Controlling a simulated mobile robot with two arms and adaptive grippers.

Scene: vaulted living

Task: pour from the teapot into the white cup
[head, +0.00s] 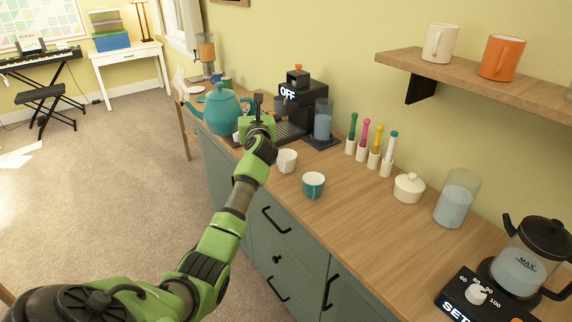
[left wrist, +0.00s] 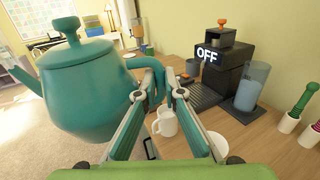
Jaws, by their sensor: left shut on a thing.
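The teal teapot (head: 217,110) is at the far part of the counter, near its front edge, and looks about upright. Its spout points left and its lid is on. My left gripper (head: 258,108) is shut on the teapot's handle; the left wrist view shows the fingers (left wrist: 161,86) on it, with the teapot body (left wrist: 92,88) to their left. The white cup (head: 287,161) stands upright on the counter, nearer than the teapot, and also shows beyond the fingers in the left wrist view (left wrist: 166,123). Whether the teapot's base touches the counter is unclear. My right gripper is not in view.
A black coffee machine (head: 294,103) and a glass on a dark coaster (head: 323,120) are behind. Several colored-handled tools (head: 375,145), a lidded white pot (head: 408,188) and a kettle (head: 522,262) line the counter (head: 350,205).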

